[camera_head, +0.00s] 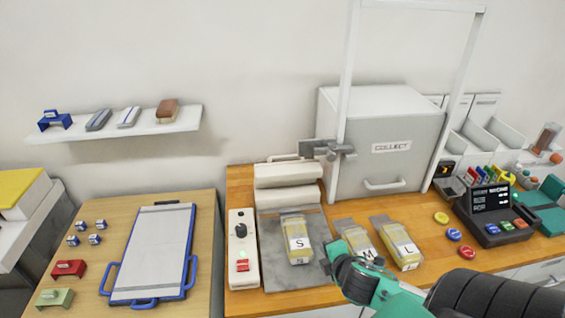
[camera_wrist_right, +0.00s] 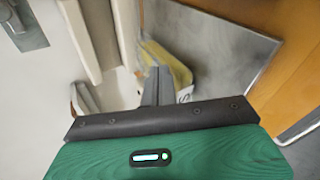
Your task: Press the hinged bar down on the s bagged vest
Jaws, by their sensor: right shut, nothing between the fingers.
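The S bagged vest (camera_head: 297,244), yellow in a clear bag with a white S label, lies on a grey metal plate (camera_head: 275,280). The white hinged bar (camera_head: 288,174) appears raised at the back of the plate, above another white bar-like part (camera_head: 290,195). My green right gripper (camera_head: 330,262) is just right of the S vest, partly in front of the M bag. In the right wrist view its fingers (camera_wrist_right: 157,84) are shut and empty, with the yellow vest (camera_wrist_right: 168,62) partly hidden beyond them. My left gripper is not in view.
A control box (camera_head: 243,250) with a knob and red switch stands left of the plate. The M bag (camera_head: 364,241) and L bag (camera_head: 398,243) lie to the right. The white COLLECT cabinet (camera_head: 385,150) and its tall frame stand behind.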

